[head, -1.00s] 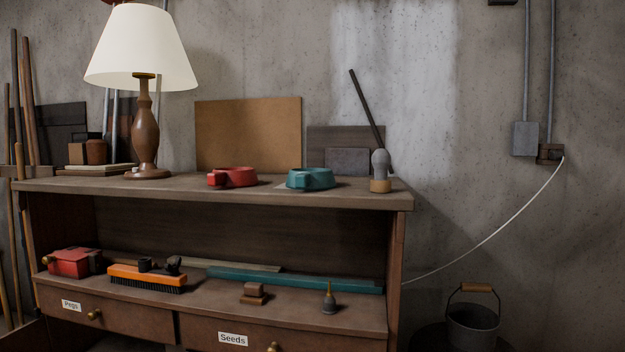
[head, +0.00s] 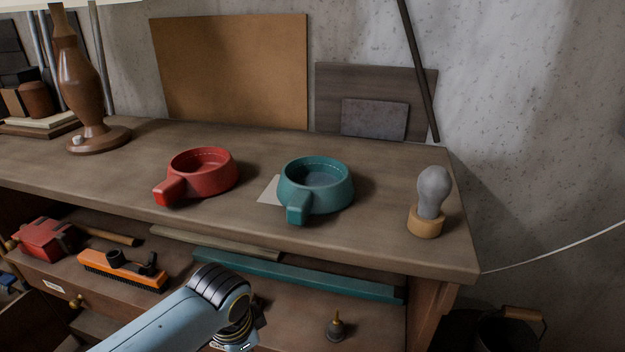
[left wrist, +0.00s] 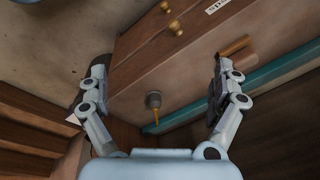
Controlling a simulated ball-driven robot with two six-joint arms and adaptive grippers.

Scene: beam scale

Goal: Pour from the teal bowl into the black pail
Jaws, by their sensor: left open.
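The teal bowl (head: 316,187) stands upright on the top board of the wooden bench, its short handle toward me. Its inside looks dark, and I cannot tell what it holds. The black pail (head: 508,331) stands low at the lower right, with a wooden grip on its handle; the picture's edge cuts it off. My left arm comes in from below in the head view, its gripper out of sight there. In the left wrist view my left gripper (left wrist: 155,88) is open and empty, before the lower shelf. My right gripper is in neither view.
A red bowl (head: 203,172) stands left of the teal one. A grey knobbed object (head: 433,196) stands to its right, near the bench end. The lower shelf holds an orange brush (head: 122,268), a long teal bar (head: 300,275) and a small funnel-like thing (head: 336,327).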

